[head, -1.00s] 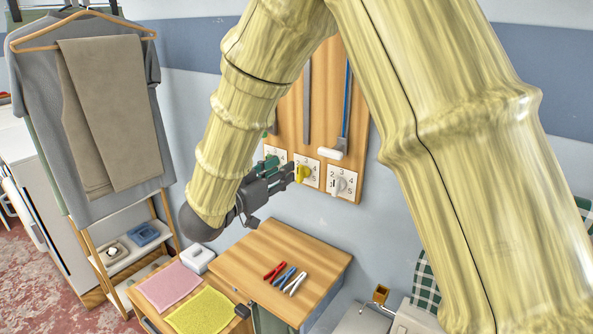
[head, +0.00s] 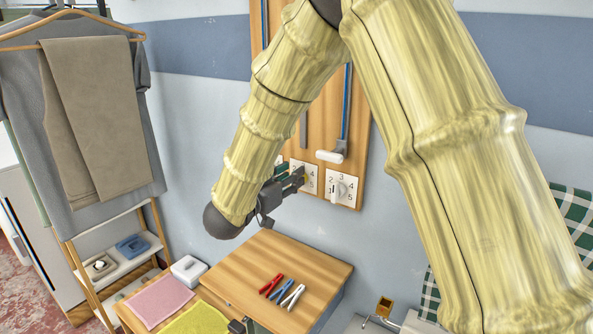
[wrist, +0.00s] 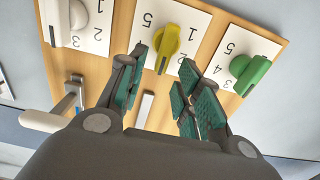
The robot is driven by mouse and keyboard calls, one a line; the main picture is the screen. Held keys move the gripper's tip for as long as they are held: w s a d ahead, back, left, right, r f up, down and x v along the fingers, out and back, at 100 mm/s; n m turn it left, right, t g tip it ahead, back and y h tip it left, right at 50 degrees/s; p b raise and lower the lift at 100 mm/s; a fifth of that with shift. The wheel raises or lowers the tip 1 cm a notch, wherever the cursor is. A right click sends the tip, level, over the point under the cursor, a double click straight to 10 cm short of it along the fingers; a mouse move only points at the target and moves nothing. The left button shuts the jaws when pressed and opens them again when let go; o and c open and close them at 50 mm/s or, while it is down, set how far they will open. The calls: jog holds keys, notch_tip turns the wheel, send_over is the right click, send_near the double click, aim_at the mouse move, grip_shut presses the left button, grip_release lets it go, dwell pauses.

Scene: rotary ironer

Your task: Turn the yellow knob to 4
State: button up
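The yellow knob (wrist: 167,42) sits on a white numbered plate (wrist: 143,17), which appears upside down in the wrist view. A 5 shows left of it and a 1 right of it; I cannot tell which number it points to. My gripper (wrist: 162,72) is open, its two green-padded fingers spread with the knob lined up between their tips. I cannot tell whether either finger touches it. In the head view my gripper (head: 300,178) covers the yellow knob, and only part of its plate (head: 311,172) shows.
A white knob (head: 341,190) is on the plate to the right in the head view. A green knob (wrist: 249,74) is on the other side in the wrist view. A white-handled lever (head: 333,155) hangs above. A wooden tabletop (head: 250,262) with several clips is below.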

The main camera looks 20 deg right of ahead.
aim_at(311, 174)
jog(key=shift+x, duration=1.7)
jog(key=shift+s, duration=0.1)
jog(key=shift+c, duration=0.2)
jog(key=c, duration=0.6)
jog(key=shift+m, duration=0.3)
jog(key=m+b, duration=0.3)
jog(key=s+d+f+m+b, duration=0.1)
jog(key=m+b, duration=0.5)
jog(key=b, duration=0.1)
jog(key=shift+s+d+f+m, duration=0.2)
jog(key=shift+s+f+m, duration=0.05)
jog(key=shift+s+m, duration=0.15)
jog(key=shift+m+b, duration=0.6)
jog(key=shift+b, duration=0.05)
